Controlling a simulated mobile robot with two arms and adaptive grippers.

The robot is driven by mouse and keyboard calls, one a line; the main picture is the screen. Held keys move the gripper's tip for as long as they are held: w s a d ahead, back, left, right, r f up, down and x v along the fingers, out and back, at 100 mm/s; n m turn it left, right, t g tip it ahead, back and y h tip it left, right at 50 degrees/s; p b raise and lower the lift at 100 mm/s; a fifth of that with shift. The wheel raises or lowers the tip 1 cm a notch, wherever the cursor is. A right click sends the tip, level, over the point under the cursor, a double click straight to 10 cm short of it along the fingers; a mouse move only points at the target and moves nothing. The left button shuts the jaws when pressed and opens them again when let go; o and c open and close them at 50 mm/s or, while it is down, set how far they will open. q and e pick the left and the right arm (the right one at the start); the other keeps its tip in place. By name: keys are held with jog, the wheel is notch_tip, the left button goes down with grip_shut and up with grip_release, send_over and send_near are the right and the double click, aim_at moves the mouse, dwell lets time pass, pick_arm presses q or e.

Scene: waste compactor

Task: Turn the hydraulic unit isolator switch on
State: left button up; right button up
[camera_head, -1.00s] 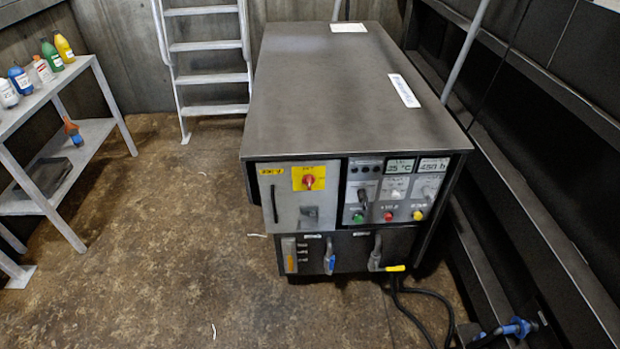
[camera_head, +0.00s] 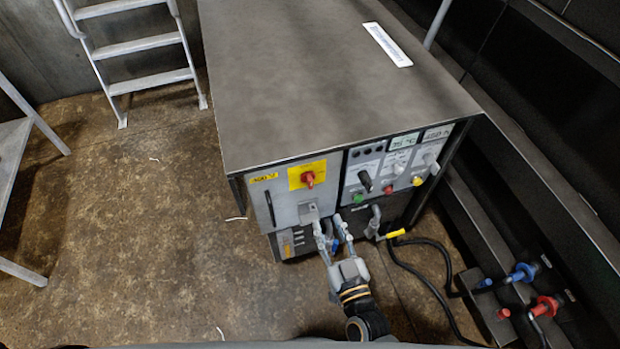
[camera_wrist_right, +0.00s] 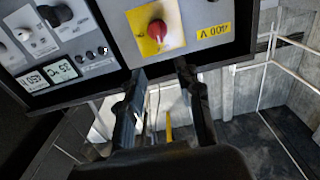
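The isolator switch is a red rotary knob (camera_head: 308,179) on a yellow plate (camera_head: 297,171), on the light grey left panel of the hydraulic unit (camera_head: 320,90). In the right wrist view the red knob (camera_wrist_right: 158,31) and its yellow plate (camera_wrist_right: 142,44) show near the top, beyond the fingertips. My right gripper (camera_head: 328,226) is open and empty, in front of the unit, below the knob and apart from it. Its two spread fingers (camera_wrist_right: 160,75) also show in the right wrist view. My left gripper is not in view.
Right of the knob is a panel with a black selector (camera_head: 365,181), green, red and yellow buttons and displays. Black cables (camera_head: 440,270) and blue and red valves (camera_head: 522,272) lie at the right. A ladder (camera_head: 140,50) stands behind left. Floor at the left is clear.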

send_near(311, 182)
jog(key=w, duration=0.2)
jog(key=x, duration=0.5)
jog(key=shift+w+a, duration=0.3)
jog(key=shift+a, duration=0.05)
jog(key=shift+w+a, duration=0.15)
jog(key=shift+w, duration=0.3)
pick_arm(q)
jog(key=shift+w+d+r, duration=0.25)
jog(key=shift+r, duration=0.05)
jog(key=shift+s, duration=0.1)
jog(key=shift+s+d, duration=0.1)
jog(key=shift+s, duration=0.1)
pick_arm(e)
grip_shut()
